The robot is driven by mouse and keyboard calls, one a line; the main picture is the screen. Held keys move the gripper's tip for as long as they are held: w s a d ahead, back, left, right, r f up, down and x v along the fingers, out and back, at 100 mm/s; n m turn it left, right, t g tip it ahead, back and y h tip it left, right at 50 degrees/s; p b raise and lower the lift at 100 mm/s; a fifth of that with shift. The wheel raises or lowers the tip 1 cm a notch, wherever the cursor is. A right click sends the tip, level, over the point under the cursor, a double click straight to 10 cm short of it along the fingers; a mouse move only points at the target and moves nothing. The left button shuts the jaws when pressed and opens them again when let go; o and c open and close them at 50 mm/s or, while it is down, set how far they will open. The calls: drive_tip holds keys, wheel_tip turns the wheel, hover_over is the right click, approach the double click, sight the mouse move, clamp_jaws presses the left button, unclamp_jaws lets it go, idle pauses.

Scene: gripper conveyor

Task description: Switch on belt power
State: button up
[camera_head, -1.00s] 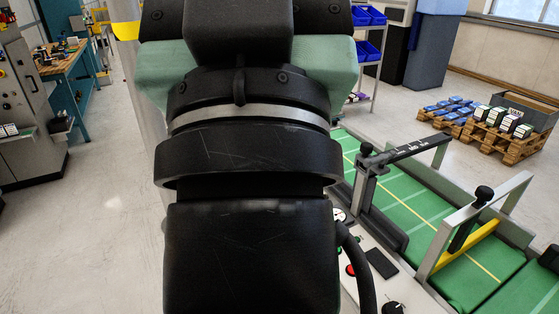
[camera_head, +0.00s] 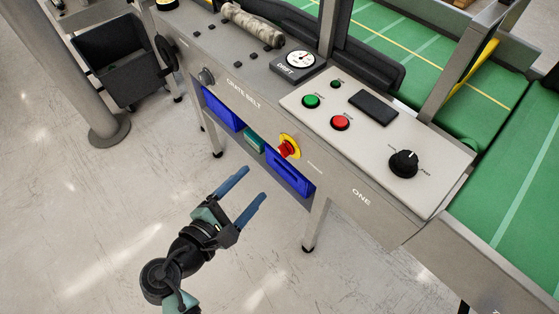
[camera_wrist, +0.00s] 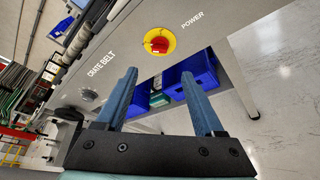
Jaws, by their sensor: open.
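The belt power switch is a red knob on a round yellow plate (camera_head: 288,147), set on the front face of the conveyor frame. In the wrist view the same red knob (camera_wrist: 159,44) sits beside the lettering POWER, with CRATE BELT lettered on its other side. My gripper (camera_head: 255,182) is open and empty, in front of and below the knob, apart from it. In the wrist view my two blue fingers (camera_wrist: 160,75) point toward the panel, with the knob showing beyond the gap between their tips.
The top control panel (camera_head: 437,176) carries a green button (camera_head: 311,101), a red button (camera_head: 340,123) and a black dial (camera_head: 403,164). Blue bins (camera_head: 290,172) hang under the frame, close to the knob. A table leg (camera_head: 316,225) stands right of my gripper. The floor in front is clear.

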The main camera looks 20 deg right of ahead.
sight(282, 154)
drive_tip(key=b+x, duration=0.2)
drive_tip(key=x, duration=1.1)
drive_tip(key=shift+r+b, duration=0.1)
drive_tip(key=shift+b, duration=0.2)
clamp_jaws()
